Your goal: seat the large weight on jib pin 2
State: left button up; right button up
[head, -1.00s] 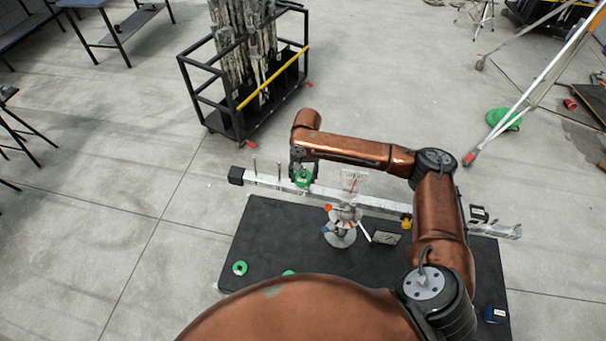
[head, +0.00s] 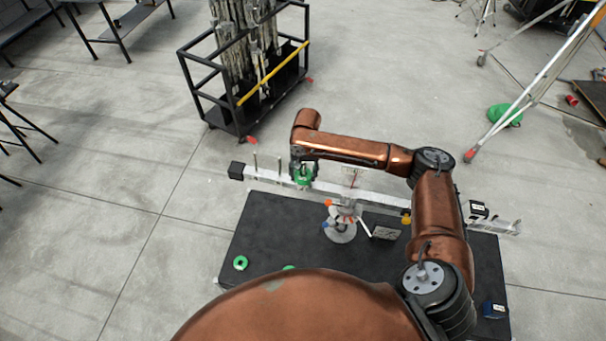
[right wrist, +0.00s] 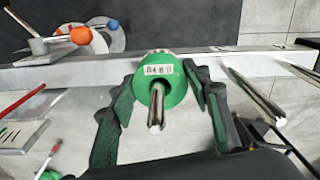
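The large green weight (head: 304,184) is around a pin on the pale jib beam (head: 340,189). In the right wrist view the weight (right wrist: 162,84) carries a white label, and the metal pin (right wrist: 156,110) sticks out through its hole. The weight looks low on the pin, close to the beam. My right gripper (right wrist: 161,75) has a finger on each side of the weight; it looks open, with a thin gap at the left finger. The right fingertip is very near the weight, and contact there is unclear. My left gripper is out of view.
Two bare pins (right wrist: 255,95) stand beside the weight, also seen in the head view (head: 280,168). Green weights (head: 240,263) lie on the black mat (head: 270,225). A black cart (head: 240,110) stands behind.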

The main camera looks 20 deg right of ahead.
jog(key=o, duration=0.5)
jog(key=shift+s+f, duration=0.1)
jog(key=shift+f, duration=0.05)
notch_tip(320, 180, up, 12)
jog(key=shift+d+r, duration=0.15)
dwell(0.6)
